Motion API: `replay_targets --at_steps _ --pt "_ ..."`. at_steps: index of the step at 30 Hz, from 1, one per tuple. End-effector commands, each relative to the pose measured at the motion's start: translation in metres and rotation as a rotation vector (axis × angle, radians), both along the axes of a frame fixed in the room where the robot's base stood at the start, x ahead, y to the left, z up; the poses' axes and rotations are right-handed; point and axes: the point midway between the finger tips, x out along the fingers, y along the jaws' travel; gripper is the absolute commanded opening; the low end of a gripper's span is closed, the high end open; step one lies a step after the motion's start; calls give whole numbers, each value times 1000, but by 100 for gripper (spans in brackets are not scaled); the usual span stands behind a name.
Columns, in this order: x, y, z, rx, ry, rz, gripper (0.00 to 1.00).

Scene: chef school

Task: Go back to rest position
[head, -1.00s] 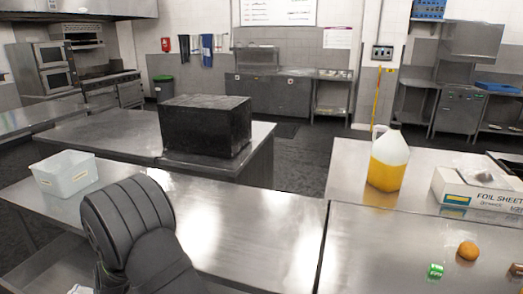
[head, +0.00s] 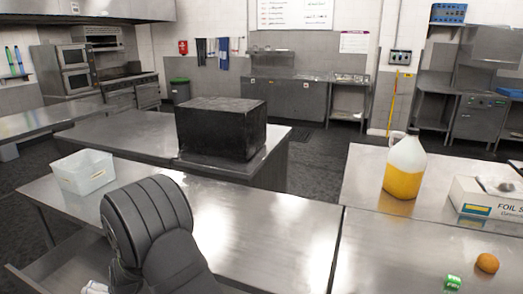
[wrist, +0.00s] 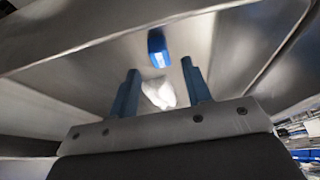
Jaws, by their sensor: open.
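My gripper (wrist: 157,66) shows in the wrist view with its two blue-grey fingers spread apart. A crumpled-looking white thing (wrist: 160,93) and a small blue item (wrist: 157,48) show between and beyond the fingers, on or over a grey metal surface. Neither is clearly touched by a finger; the view is blurred. In the head view my black arm rises at the lower left in front of the near steel table (head: 262,220), and the gripper is not clearly seen there.
A white plastic tub (head: 84,172) stands on the near table's left. A large black box (head: 221,128) sits on the table behind. At right are an orange-filled jug (head: 404,170), a foil box (head: 487,200), an orange (head: 487,263) and a green item (head: 453,282). The near table's middle is clear.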

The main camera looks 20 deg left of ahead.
Motion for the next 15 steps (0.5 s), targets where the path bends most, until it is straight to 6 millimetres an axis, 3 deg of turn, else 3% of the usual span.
replay_targets --at_steps 8,15 --pt "0 16 -44 -3 0 -1 45" --pt "4 12 8 3 -1 -2 45"
